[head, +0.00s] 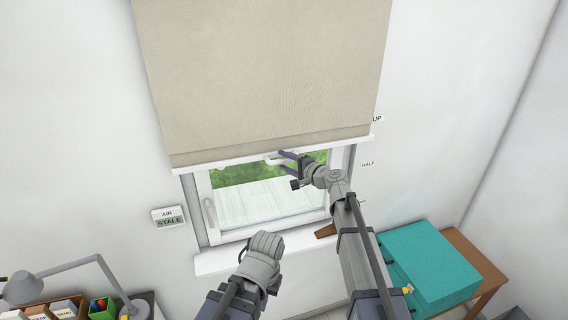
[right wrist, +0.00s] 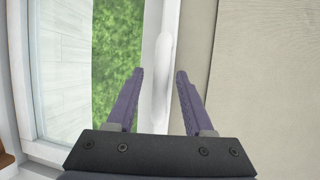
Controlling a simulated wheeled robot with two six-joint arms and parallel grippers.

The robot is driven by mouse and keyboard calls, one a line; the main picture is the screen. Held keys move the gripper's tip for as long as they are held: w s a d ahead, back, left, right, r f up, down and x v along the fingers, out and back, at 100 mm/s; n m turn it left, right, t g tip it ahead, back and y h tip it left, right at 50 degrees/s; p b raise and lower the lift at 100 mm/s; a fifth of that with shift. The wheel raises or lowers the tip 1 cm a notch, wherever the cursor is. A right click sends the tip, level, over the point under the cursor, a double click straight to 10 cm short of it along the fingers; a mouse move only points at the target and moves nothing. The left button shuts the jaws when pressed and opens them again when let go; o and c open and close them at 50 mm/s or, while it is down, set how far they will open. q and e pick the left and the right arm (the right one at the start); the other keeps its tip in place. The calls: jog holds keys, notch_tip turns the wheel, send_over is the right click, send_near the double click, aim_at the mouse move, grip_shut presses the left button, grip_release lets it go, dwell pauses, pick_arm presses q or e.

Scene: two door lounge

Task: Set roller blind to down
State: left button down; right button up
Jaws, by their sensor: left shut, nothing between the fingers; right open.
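The beige roller blind (head: 262,70) hangs over the upper part of the window. Its white bottom bar (head: 225,160) lies between the UP label (head: 377,118) and the HALF label (head: 367,164). A white pull handle (head: 273,161) sits at the middle of the bar. My right gripper (head: 283,161) is open at this handle. In the right wrist view its purple fingers (right wrist: 160,74) stand apart, with the pale handle (right wrist: 163,55) between or just beyond their tips; contact cannot be told. My left gripper (head: 266,242) is shut and empty, low in front of the sill.
The window (head: 262,202) has a white handle (head: 210,212) at left and a white sill (head: 212,262) below. An AIR STALE sign (head: 168,217) is on the wall. A desk lamp (head: 24,286) stands lower left, a teal case (head: 430,270) on a wooden table (head: 482,266) lower right.

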jog(key=shift+w+a, duration=0.25)
jog(key=shift+w, duration=0.05)
jog(key=shift+c, duration=0.2)
grip_shut()
jog(key=shift+f, duration=0.1)
dwell(1.0)
